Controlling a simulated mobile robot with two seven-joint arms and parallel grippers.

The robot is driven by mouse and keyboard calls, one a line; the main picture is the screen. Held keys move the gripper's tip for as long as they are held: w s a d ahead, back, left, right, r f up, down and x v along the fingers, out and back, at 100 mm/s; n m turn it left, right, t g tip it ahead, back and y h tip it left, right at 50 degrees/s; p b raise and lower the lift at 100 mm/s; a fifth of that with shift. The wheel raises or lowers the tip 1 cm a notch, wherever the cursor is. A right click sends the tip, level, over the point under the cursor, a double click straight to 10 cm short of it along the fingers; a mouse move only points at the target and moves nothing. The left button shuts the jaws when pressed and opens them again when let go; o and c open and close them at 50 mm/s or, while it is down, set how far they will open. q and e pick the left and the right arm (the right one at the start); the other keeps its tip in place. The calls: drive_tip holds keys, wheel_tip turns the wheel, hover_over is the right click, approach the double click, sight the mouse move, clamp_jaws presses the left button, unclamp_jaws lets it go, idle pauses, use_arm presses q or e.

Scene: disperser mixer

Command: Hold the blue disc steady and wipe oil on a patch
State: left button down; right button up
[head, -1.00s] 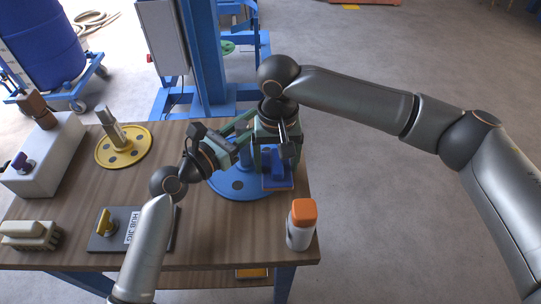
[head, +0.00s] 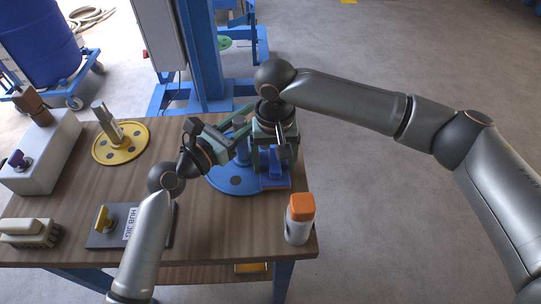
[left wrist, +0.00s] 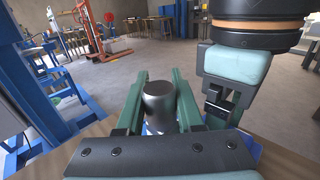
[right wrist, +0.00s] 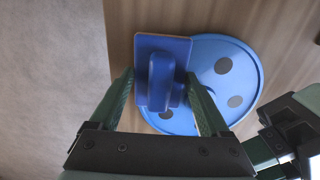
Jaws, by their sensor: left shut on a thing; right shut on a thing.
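The blue disc (head: 225,184) lies flat at the table's right side, with dark round spots. It also shows in the right wrist view (right wrist: 240,75). My left gripper (head: 241,138) is shut on the disc's upright grey post (left wrist: 159,100). My right gripper (right wrist: 158,78) points down, shut on the handle of a blue wiping pad (head: 275,184). The pad (right wrist: 178,45) overlaps the disc's outer part in the right wrist view; whether it touches the disc is hard to tell. Any oil on the disc is not discernible.
A white bottle with an orange cap (head: 299,222) stands near the front right edge. A blue machine column (head: 203,60) stands behind.

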drive_tip(key=shift+f, duration=0.25)
